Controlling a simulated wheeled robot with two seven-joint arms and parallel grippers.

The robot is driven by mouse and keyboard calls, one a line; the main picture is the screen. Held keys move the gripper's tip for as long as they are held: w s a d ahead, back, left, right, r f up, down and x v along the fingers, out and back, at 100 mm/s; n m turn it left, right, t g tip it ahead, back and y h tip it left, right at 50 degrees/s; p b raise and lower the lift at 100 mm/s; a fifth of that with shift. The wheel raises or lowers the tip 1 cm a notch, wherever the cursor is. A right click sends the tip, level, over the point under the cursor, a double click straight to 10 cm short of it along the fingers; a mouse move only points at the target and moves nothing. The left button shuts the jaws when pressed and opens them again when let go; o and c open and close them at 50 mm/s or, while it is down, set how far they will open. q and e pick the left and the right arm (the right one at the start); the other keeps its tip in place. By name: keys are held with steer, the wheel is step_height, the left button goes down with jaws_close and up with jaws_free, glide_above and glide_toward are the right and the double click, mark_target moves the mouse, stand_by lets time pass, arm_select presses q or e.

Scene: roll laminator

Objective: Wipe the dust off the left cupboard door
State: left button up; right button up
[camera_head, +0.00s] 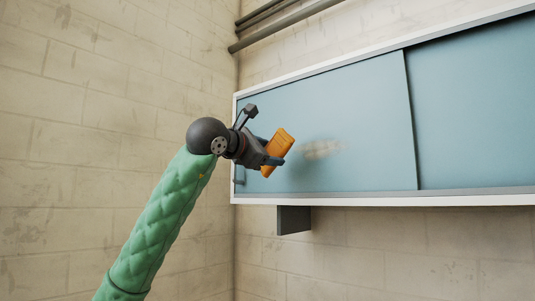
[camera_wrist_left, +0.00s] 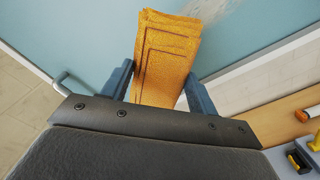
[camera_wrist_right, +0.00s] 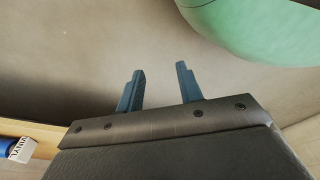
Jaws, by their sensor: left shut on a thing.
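The left cupboard door (camera_head: 375,95) is a pale blue sliding panel. A pale beige dust patch (camera_head: 322,149) lies on it, left of its middle; a faint part shows at the top of the left wrist view (camera_wrist_left: 207,8). My left gripper (camera_head: 272,152) is shut on a folded orange cloth (camera_head: 279,147), in front of the door and left of the dust. The cloth fills the space between the fingers in the left wrist view (camera_wrist_left: 165,60). I cannot tell whether it touches the door. My right gripper (camera_wrist_right: 160,70) is open and empty, outside the head view.
The right cupboard door (camera_head: 475,110) overlaps beside the left one. A white frame (camera_head: 400,200) borders the cupboard, with a dark bracket (camera_head: 293,220) below. A door handle (camera_wrist_left: 62,80) shows in the left wrist view. A wooden surface (camera_wrist_left: 275,115) carries tools. Pipes (camera_head: 285,25) run above.

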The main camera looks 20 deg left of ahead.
arm_select(q)
steer(key=shift+w, duration=0.25)
steer(key=shift+w+d+r+p, duration=0.2)
steer(key=shift+w+d+p, duration=0.4)
steer(key=shift+w+d, duration=0.2)
steer(key=shift+w+f+p, duration=0.1)
steer(key=shift+w+p, duration=0.35)
steer(key=shift+w, duration=0.6)
steer(key=shift+w+d, duration=0.35)
steer(key=shift+w, duration=0.15)
steer(key=shift+w+p, duration=0.15)
steer(key=shift+p, duration=0.15)
arm_select(e)
steer(key=s+d, duration=0.1)
steer(key=s, duration=0.4)
steer(key=shift+s+d+f, duration=0.2)
steer(key=shift+s+f, duration=0.2)
steer(key=shift+f, duration=0.05)
arm_select(q)
steer(key=shift+w, duration=0.1)
arm_select(e)
steer(key=shift+s, duration=0.1)
